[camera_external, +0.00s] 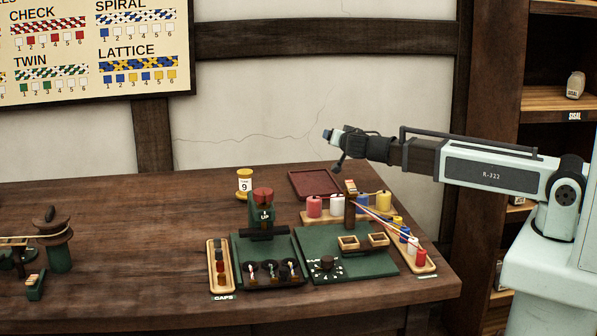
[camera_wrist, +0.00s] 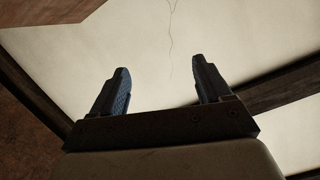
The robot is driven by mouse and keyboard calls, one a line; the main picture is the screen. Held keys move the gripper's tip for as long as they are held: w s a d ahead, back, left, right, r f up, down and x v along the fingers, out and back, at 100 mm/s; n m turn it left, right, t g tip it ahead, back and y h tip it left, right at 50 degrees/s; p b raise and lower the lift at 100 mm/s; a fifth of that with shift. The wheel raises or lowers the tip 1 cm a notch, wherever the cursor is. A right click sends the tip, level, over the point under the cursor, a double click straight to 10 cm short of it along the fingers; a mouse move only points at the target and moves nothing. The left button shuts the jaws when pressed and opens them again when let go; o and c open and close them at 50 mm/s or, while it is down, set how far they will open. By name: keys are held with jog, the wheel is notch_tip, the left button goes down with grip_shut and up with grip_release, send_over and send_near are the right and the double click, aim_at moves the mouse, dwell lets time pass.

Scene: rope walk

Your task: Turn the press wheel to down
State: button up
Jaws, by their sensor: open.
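The press (camera_external: 256,222) is a small green stand at the back of a green board on the table, with a dark bar across its front. Its red wheel (camera_external: 263,195) is at the top, and a small white label below it seems to read UP. My gripper (camera_external: 328,135) is above the table, up and to the right of the press in the external view, and apart from it. In the wrist view my gripper (camera_wrist: 161,65) is open, with nothing between its two blue fingers. The press does not show in the wrist view.
Dark cups (camera_external: 268,271) stand at the front of the press's board. A caps tray (camera_external: 221,268) is left of it. Right are a green board with a knob (camera_external: 326,263), wooden boxes, coloured spools (camera_external: 314,206) and a red tray (camera_external: 314,184). A yellow spool (camera_external: 244,182) marked 9 stands behind.

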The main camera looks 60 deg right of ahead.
aim_at(257, 189)
jog(key=w+a+r+n+t+y, duration=0.1)
jog(key=a+r+t+y, duration=0.1)
jog(key=a, duration=0.8)
jog(key=a+r+n+t+y, duration=0.1)
jog(key=a+r+n, duration=0.1)
jog(key=a, duration=0.8)
jog(key=s+a+r+n+t+y, duration=0.1)
jog(key=s+a, duration=0.3)
jog(key=a, duration=0.6)
jog(key=s+a+r+n+t+y, duration=0.1)
jog(key=s+a+n+y, duration=0.2)
jog(key=a, duration=0.7)
jog(key=s+a+n+t+y, duration=0.2)
jog(key=s+a, duration=0.3)
jog(key=a, duration=0.5)
jog(key=shift+s+a+r+n+y, duration=0.1)
jog(key=shift+s+r+n+y, duration=0.15)
jog(key=shift+r+n, duration=0.2)
jog(key=s+f+n+y, duration=0.1)
jog(key=s+f+n, duration=0.25)
jog(key=s, duration=0.65)
jog(key=shift+m, duration=0.4)
jog(key=w, duration=1.4)
jog(key=shift+a+f, duration=0.1)
jog(key=shift+f, duration=0.2)
jog(key=shift+c, duration=0.4)
jog(key=c, duration=0.9)
